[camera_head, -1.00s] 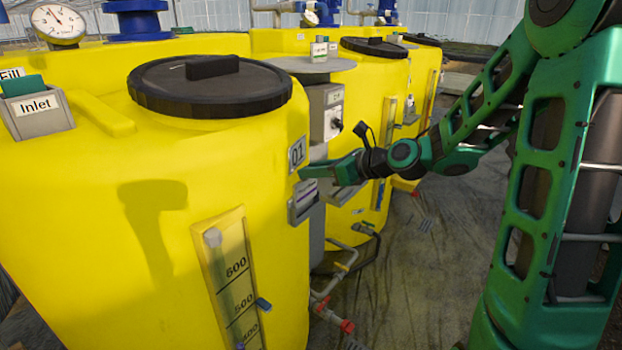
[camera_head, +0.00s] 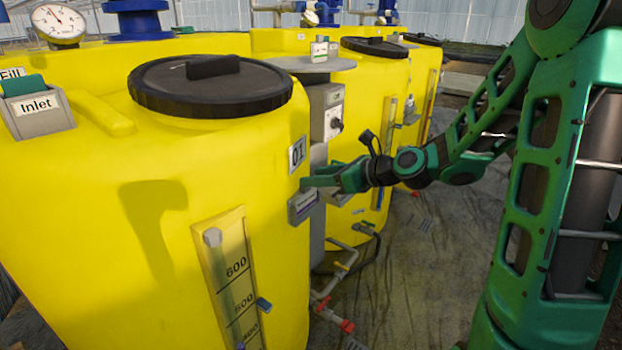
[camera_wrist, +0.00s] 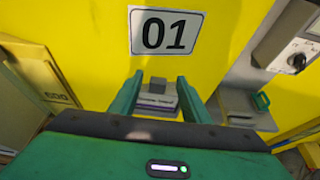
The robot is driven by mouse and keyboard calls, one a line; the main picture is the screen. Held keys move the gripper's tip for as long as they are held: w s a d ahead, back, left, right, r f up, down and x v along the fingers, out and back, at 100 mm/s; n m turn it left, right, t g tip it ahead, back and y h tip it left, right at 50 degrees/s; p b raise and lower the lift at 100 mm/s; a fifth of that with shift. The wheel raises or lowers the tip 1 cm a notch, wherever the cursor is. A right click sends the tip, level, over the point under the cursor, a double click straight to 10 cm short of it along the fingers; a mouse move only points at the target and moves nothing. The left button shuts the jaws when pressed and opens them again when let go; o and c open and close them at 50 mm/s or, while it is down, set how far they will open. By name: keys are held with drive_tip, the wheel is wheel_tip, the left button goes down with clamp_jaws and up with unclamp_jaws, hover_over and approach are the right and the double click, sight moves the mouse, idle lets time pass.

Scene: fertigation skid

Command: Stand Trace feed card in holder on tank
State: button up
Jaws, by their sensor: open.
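A grey holder (camera_head: 304,208) with a purple and white face is fixed to the yellow tank (camera_head: 215,160) below its 01 plate. It also shows in the wrist view (camera_wrist: 155,104) beneath and between my fingers. A small grey piece stands behind its purple and white front; I cannot tell whether this front is the Trace feed card or a label on the holder. My gripper (camera_wrist: 159,82) is open, with one green finger on each side of the holder in that view. In the head view my gripper (camera_head: 304,183) is just above the holder; contact cannot be made out.
The 01 plate (camera_wrist: 165,31) is just above the fingers. A grey control box with a knob (camera_head: 327,112) stands close behind. An Inlet holder (camera_head: 42,113) with a green card sits at the far left of the tank. Pipes and valves (camera_head: 333,310) run low; floor to the right is open.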

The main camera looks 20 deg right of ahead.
drive_tip(key=v, duration=1)
drive_tip(key=s+d+f+n+g+h, duration=0.2)
drive_tip(key=s+f+n+g, duration=0.15)
drive_tip(key=s+n, duration=0.25)
drive_tip(key=s+d+f+n+g+h, duration=0.2)
drive_tip(key=s+d+f+n+h, duration=0.1)
drive_tip(key=s+f+n, duration=0.3)
drive_tip(key=s+d+n+g+h, duration=0.1)
drive_tip(key=s+d+n+g, duration=0.1)
drive_tip(key=s+n, duration=0.3)
drive_tip(key=s+d+r+n+g+h, duration=0.1)
drive_tip(key=s+d+n+g, duration=0.2)
drive_tip(key=s, duration=1)
drive_tip(key=shift+d+r+n+h, duration=0.25)
drive_tip(key=shift+d+n, duration=0.25)
drive_tip(key=shift+n, duration=0.7)
drive_tip(key=shift+s+g, duration=0.15)
drive_tip(key=shift+g, duration=0.1)
drive_tip(key=shift+w+f, duration=0.3)
drive_tip(key=shift+w, duration=0.35)
